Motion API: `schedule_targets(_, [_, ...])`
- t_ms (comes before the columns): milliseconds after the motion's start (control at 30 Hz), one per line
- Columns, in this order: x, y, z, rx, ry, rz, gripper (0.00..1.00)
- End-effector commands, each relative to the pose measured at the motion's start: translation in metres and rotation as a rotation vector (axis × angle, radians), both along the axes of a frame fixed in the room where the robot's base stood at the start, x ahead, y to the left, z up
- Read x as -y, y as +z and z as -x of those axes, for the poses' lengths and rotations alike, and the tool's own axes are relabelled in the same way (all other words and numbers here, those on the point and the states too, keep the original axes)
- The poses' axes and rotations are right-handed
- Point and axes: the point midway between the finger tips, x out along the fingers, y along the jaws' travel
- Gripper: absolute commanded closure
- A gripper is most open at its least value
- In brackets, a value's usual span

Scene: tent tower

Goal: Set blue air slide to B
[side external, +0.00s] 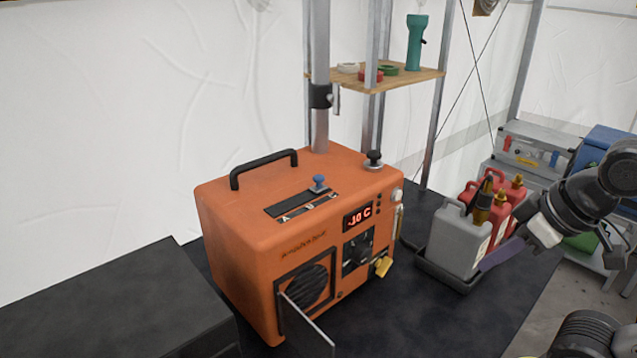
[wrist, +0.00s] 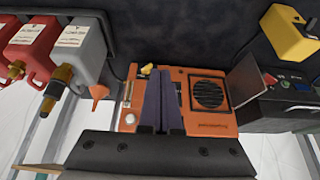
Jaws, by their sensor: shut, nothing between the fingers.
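The orange heater box (side external: 240,215) stands on a dark surface. On its top is a dark slot plate marked with letters, A at the left end. The blue slide knob (side external: 318,182) stands upright toward the right end, away from A; its exact letter is hard to read. My gripper (side external: 487,264) is at the right, well apart from the knob, with its purple fingers in front of the jugs. In the wrist view my gripper (wrist: 161,76) is shut and empty, overlapping the heater (wrist: 205,116). The blue knob is hidden there.
A black handle (side external: 264,167) and a black-capped knob (side external: 374,160) rise from the heater's top. Grey and red jugs (side external: 457,240) sit in a tray to the right. A black box (side external: 110,300) is at the left.

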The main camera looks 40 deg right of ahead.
Motion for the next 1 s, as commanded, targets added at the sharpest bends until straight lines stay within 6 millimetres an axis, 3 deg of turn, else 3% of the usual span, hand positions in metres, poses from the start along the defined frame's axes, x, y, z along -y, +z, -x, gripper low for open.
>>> schedule_targets(33, [0.000, 0.000, 0.000, 0.000, 0.000, 0.000, 0.98])
schedule_targets(233, [-0.001, -0.001, 0.006, -0.032, 0.068, 0.028, 0.62])
schedule_targets(333, [-0.006, 0.027, 0.001, -0.022, 0.158, 0.050, 0.44])
schedule_targets(567, [-0.021, 0.108, -0.037, -0.028, 0.371, 0.078, 0.44])
schedule_targets(700, [-0.031, 0.156, -0.072, -0.033, 0.505, 0.086, 0.44])
schedule_targets(900, [-0.043, 0.207, -0.133, -0.035, 0.682, 0.090, 0.44])
schedule_targets(1000, [-0.047, 0.221, -0.168, -0.037, 0.752, 0.085, 0.44])
